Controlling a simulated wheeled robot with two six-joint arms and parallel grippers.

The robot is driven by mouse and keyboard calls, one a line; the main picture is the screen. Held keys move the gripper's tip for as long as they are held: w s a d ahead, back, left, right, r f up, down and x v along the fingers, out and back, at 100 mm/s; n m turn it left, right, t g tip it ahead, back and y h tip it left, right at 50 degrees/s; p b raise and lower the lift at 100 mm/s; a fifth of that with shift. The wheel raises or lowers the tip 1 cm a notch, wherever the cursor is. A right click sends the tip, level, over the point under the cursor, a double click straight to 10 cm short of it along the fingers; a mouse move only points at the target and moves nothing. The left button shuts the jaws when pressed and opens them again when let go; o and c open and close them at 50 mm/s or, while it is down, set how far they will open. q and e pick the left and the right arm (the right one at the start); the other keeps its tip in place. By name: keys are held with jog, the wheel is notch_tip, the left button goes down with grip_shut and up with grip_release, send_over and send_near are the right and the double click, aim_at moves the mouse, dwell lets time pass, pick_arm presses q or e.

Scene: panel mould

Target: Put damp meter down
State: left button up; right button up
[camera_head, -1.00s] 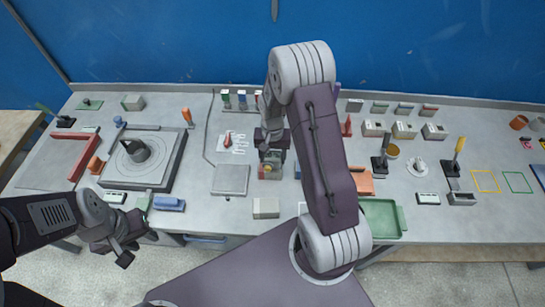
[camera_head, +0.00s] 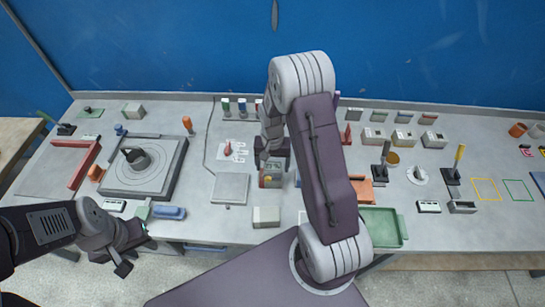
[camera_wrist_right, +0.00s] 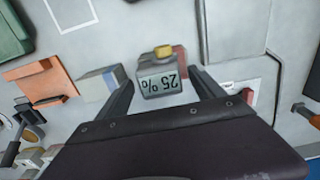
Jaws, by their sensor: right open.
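The damp meter is a small grey box with a yellow top knob, a reddish part and a "25 %" display. It is on the bench near the middle in the head view (camera_head: 271,180) and between the fingers in the right wrist view (camera_wrist_right: 160,84). My right gripper (camera_wrist_right: 162,76) is open, one finger on each side of the meter, with visible gaps. In the head view the right gripper (camera_head: 272,163) is just behind and above it. My left gripper (camera_head: 137,256) is empty and appears open in front of the bench's front edge at left.
A grey square plate (camera_head: 230,188) lies left of the meter, and a pale box (camera_head: 266,217) stands in front of it. An orange block (camera_head: 361,190) and a green tray (camera_head: 383,226) are to the right. A round turntable (camera_head: 140,172) is at left.

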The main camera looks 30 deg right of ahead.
aim_at(273, 166)
notch_tip(273, 166, up, 11)
jog(key=b, duration=0.1)
jog(key=s+a+f+n+b, duration=0.1)
jog(key=s+a+f+n, duration=0.1)
jog(key=s, duration=0.4)
jog(key=s+a+f+n+t+b, duration=0.1)
jog(key=s+a+f+n, duration=0.1)
jog(key=s+a+n, duration=0.2)
jog(key=s+a, duration=0.1)
jog(key=s, duration=0.1)
jog(key=shift+s+a+f, duration=0.2)
jog(key=shift+s+a, duration=0.05)
jog(key=shift+s, duration=0.1)
jog(key=shift+d, duration=0.1)
dwell(1.1)
